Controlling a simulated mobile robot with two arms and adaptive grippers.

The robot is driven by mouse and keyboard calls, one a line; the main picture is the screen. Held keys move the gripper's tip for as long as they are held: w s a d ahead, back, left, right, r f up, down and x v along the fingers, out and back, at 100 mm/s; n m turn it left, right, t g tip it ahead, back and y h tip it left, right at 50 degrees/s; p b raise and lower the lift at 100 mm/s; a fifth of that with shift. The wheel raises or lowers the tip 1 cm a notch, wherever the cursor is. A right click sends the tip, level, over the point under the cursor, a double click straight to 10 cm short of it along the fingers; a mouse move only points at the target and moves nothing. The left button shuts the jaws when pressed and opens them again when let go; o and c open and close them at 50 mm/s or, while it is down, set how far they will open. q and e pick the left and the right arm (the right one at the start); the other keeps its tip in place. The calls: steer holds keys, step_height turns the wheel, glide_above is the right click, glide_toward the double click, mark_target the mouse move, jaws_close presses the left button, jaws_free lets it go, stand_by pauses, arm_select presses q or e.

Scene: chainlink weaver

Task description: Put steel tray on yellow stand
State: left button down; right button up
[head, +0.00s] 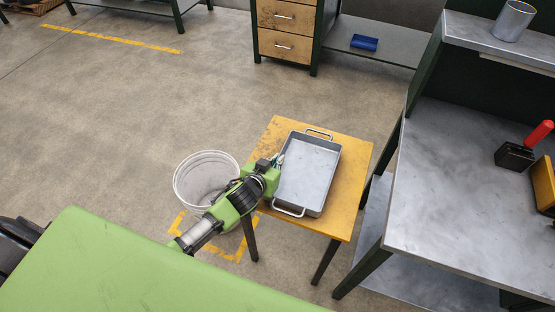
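The steel tray (308,172) is a grey rectangular pan with a handle at each short end. It sits on the top of the yellow stand (347,200), which has dark legs. My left gripper (279,163) is at the tray's left long wall, with its fingers at the rim. The fingers are small and partly hidden by the wrist, so I cannot tell whether they are closed on the rim. My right gripper is not in view.
A white bucket (205,178) stands on the floor left of the stand, close to my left arm. A metal workbench (470,190) is on the right, with a red-handled tool (517,152) on it. A drawer cabinet (286,44) stands behind. Open floor lies at the left.

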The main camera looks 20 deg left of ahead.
arm_select(q)
steer(key=c, duration=2.3)
jaws_free()
steer(key=shift+f, duration=0.15)
steer(key=shift+r, duration=0.2)
steer(key=v, duration=1.2)
steer(key=shift+s, duration=0.1)
